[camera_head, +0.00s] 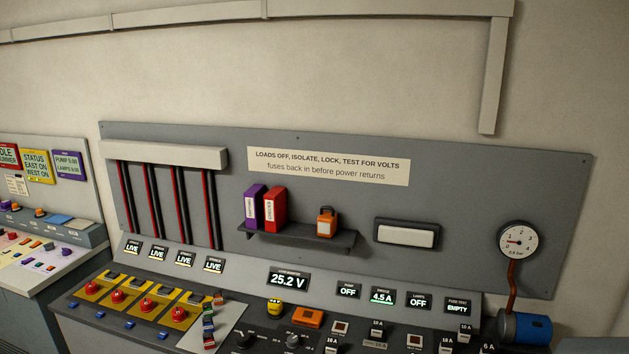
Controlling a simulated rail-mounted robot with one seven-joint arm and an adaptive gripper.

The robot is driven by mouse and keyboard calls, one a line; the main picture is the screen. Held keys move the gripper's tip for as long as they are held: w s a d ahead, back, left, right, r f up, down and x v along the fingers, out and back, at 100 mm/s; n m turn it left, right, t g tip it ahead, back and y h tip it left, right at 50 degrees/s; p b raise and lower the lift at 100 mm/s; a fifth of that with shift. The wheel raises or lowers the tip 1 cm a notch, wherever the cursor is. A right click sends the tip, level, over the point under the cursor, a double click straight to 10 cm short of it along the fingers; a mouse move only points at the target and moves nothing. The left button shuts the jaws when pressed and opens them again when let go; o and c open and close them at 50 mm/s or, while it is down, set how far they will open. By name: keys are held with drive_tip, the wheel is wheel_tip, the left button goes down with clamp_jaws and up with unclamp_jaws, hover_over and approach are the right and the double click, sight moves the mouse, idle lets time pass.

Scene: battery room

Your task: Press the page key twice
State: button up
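I cannot make out a key labelled as the page key. On the left console (28,286) there are several small coloured keys and knobs, too small to read. Above them hang a yellow status screen (38,167) reading "STATUS EAST ON WEST ON", a purple-framed screen (69,165) with "PUMP" and "LAMPS" lines, and a red screen (7,157) cut off by the left edge. My gripper is not in view.
The main console carries red buttons on yellow plates (146,307), a "25.2 V" display (288,280) and fuse blocks (376,328). A shelf (300,236) with binders and an orange padlock (326,222) juts from the grey panel. A gauge (519,241) is at right.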

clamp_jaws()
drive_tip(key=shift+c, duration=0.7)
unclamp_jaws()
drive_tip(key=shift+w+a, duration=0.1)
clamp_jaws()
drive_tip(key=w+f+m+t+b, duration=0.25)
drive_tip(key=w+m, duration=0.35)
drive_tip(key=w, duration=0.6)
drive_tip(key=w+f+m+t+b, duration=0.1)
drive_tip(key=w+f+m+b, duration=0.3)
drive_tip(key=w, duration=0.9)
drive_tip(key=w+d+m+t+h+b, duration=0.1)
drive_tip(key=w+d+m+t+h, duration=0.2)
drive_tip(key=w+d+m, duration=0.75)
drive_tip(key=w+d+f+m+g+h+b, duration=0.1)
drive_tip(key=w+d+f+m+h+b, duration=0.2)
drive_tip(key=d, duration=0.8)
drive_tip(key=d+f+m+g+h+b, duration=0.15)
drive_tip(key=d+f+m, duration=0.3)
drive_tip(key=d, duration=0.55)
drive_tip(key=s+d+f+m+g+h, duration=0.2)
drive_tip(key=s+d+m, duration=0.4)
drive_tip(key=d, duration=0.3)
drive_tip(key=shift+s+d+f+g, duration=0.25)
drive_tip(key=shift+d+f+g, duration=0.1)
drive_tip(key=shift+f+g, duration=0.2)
